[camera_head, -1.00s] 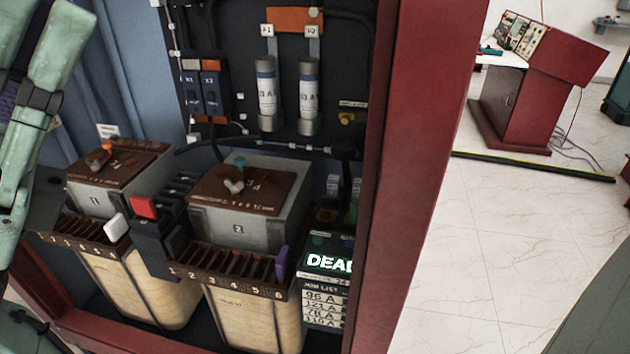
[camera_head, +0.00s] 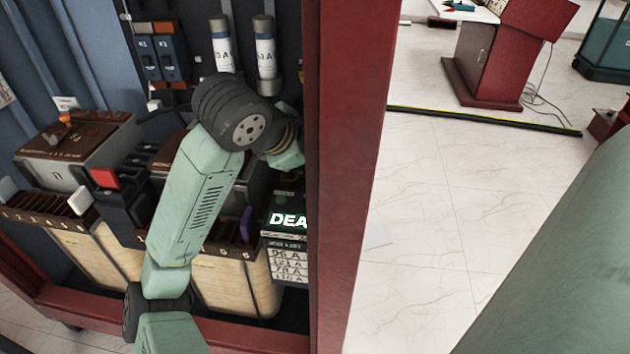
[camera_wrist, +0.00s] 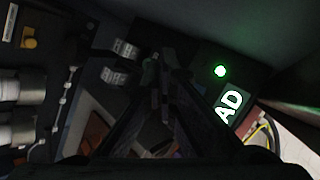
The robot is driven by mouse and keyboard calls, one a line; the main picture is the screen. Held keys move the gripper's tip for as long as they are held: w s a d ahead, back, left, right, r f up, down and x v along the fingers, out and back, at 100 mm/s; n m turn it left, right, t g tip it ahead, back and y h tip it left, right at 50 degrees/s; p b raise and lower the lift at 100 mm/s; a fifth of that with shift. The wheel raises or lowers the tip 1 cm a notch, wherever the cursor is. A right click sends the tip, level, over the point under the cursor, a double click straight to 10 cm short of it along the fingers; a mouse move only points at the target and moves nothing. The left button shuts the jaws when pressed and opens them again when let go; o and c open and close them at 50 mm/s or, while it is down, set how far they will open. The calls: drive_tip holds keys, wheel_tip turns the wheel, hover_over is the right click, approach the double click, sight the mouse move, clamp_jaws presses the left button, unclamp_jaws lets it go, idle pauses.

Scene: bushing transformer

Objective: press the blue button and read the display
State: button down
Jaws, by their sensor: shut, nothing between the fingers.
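The display (camera_head: 287,220) glows at the lower right inside the red cabinet; "DEA" shows in the head view before the post cuts it off. In the wrist view the display (camera_wrist: 230,105) shows "AD", with a round green light (camera_wrist: 221,71) above it. My gripper (camera_wrist: 160,68) is shut and empty in the wrist view, left of the light and display. I cannot tell its distance from the panel. In the head view my arm reaches into the cabinet and the gripper is hidden. I cannot make out a blue button in either view.
The cabinet's red post (camera_head: 348,180) stands just right of my arm. A red switch (camera_head: 104,177) and two numbered boxes are inside; the left box (camera_head: 75,150) is clear to see. Two silver cylinders (camera_head: 264,55) hang above. Open tiled floor (camera_head: 450,220) lies right.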

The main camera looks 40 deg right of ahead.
idle(0.3)
drive_tip(key=b, duration=0.4)
hover_over(314, 203)
wheel_tip(314, 203, down, 7)
drive_tip(key=shift+f, duration=0.2)
drive_tip(key=shift+f+b, duration=0.7)
drive_tip(key=shift+b, duration=0.3)
drive_tip(key=shift+f, duration=0.15)
idle(0.3)
drive_tip(key=shift+f+b, duration=0.3)
drive_tip(key=shift+b, duration=0.4)
drive_tip(key=shift+f+b, duration=0.4)
drive_tip(key=shift+b, duration=0.15)
idle(0.4)
idle(0.4)
drive_tip(key=shift+r+p, duration=0.4)
drive_tip(key=shift+r, duration=0.5)
